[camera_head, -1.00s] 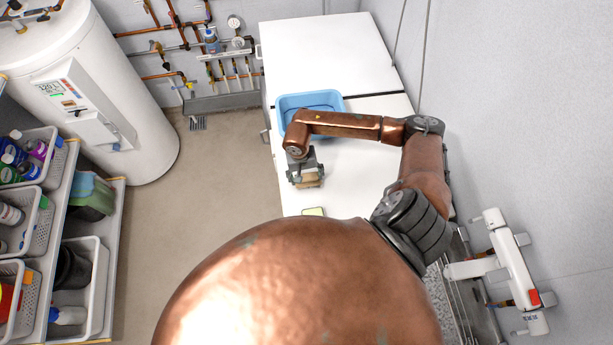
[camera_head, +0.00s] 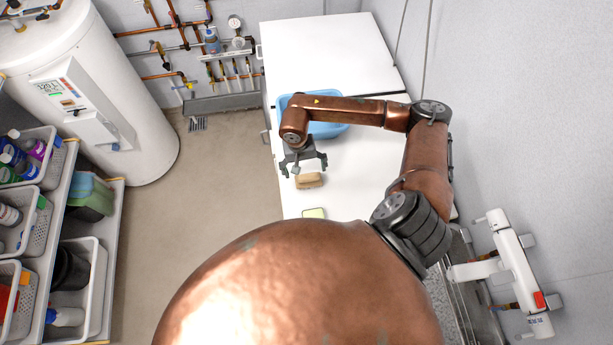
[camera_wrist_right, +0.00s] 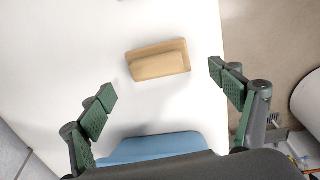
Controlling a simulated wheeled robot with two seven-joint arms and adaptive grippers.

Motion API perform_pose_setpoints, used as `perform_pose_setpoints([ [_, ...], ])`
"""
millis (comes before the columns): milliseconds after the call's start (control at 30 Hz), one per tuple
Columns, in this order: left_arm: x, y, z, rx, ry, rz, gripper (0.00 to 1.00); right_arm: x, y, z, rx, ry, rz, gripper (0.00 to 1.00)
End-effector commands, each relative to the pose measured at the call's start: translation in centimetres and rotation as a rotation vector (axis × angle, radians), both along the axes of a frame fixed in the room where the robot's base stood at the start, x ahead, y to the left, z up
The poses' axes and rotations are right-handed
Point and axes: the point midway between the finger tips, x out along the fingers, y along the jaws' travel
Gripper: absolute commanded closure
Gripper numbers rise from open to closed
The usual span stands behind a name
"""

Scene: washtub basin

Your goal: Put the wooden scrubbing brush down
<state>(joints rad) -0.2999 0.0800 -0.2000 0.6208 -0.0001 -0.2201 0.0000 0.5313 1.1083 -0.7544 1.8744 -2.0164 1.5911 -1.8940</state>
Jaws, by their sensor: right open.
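The wooden scrubbing brush (camera_head: 309,180) lies on the white countertop (camera_head: 348,188), just in front of my right gripper (camera_head: 304,165). In the right wrist view the brush (camera_wrist_right: 158,60) is a tan block with a paler raised part, lying between and beyond the spread green-padded fingers of the right gripper (camera_wrist_right: 165,92). The fingers do not touch it. My right gripper is open and empty, above the counter. My left gripper is not in view.
A blue basin (camera_head: 330,130) stands behind the right gripper, partly hidden by my forearm. A small yellow-green item (camera_head: 314,213) lies nearer on the counter. Shelves with crates (camera_head: 98,262) stand at the left. The counter right of the brush is clear.

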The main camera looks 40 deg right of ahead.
Motion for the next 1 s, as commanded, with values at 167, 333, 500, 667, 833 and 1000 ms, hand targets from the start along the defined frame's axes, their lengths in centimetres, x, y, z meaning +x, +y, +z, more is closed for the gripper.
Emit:
perform_pose_setpoints([
  [167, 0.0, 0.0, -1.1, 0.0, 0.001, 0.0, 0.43, 0.3, 0.3, 3.3, -0.002, -0.003, 0.001, 0.16],
  [333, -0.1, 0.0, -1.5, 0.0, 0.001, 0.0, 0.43, 0.3, 0.5, 5.2, 0.0, -0.001, 0.0, 0.16],
  [500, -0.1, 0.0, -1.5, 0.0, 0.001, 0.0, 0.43, 0.3, 0.6, 5.8, 0.0, 0.0, 0.0, 0.16],
  [667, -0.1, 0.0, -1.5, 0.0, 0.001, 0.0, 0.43, 0.3, 0.6, 5.8, 0.0, 0.0, 0.0, 0.16],
  [833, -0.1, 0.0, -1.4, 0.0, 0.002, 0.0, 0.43, 0.3, 0.6, 5.6, 0.0, 0.001, -0.001, 0.16],
  [1000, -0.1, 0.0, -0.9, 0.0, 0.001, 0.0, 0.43, 0.1, 0.4, 4.0, 0.001, 0.004, -0.001, 0.16],
])
